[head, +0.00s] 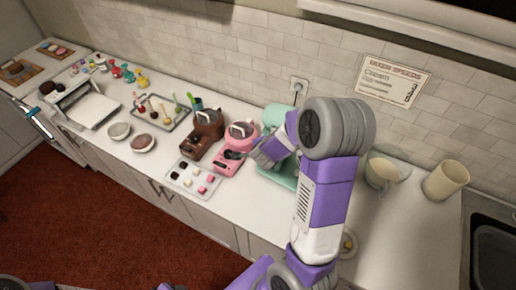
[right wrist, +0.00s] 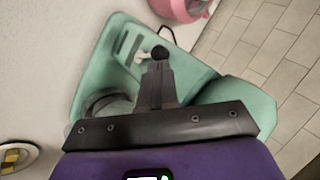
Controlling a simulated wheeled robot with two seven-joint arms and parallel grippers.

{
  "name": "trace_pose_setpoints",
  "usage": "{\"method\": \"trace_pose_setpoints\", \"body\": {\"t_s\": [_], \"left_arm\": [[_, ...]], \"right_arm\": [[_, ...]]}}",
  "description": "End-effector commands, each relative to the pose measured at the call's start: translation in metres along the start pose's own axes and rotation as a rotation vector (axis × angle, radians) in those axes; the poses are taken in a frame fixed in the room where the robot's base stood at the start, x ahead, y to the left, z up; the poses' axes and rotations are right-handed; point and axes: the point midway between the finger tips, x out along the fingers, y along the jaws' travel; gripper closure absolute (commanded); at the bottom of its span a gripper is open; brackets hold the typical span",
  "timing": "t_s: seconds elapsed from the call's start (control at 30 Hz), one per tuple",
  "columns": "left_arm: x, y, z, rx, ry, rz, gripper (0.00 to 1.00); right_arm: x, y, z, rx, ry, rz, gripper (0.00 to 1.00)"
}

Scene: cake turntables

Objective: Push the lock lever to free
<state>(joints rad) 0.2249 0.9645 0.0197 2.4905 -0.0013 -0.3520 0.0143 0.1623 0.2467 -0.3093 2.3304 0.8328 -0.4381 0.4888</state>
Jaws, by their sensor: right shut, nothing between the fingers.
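The mint green stand mixer (head: 277,114) stands on the counter behind my right arm, which covers much of it. In the right wrist view the mixer (right wrist: 215,88) fills the middle. A short pale lever with a black round knob (right wrist: 160,52) sits on its side beside dark slots. My right gripper (right wrist: 158,72) is shut and empty, its fingertips right at the knob. I cannot tell whether they touch it. In the head view the right hand (head: 272,149) is at the mixer, its fingertips hidden. My left gripper is not in view.
A pink mixer (head: 235,147) and a brown mixer (head: 204,134) stand just left of the mint one. A tray of small sweets (head: 193,178) lies in front of them. A white jug (head: 382,172) and a beige cup (head: 446,180) stand to the right, near the sink.

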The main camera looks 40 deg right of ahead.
Motion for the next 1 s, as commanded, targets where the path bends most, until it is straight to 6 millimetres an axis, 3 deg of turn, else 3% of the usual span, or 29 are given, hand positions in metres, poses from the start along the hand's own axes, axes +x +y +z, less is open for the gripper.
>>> {"method": "trace_pose_setpoints", "body": {"t_s": [0.17, 0.3, 0.7, 1.0], "left_arm": [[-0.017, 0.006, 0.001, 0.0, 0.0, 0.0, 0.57], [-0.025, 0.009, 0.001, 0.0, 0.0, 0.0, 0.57], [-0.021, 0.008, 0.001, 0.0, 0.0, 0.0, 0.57], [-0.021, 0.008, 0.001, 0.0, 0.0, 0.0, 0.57]], "right_arm": [[-0.031, 0.002, 0.008, -0.006, -0.007, -0.003, 1.0], [-0.057, -0.009, 0.019, -0.004, -0.008, -0.008, 1.0], [-0.099, -0.023, 0.036, -0.003, -0.006, -0.006, 1.0], [-0.114, -0.028, 0.042, -0.004, -0.005, -0.002, 1.0]]}}
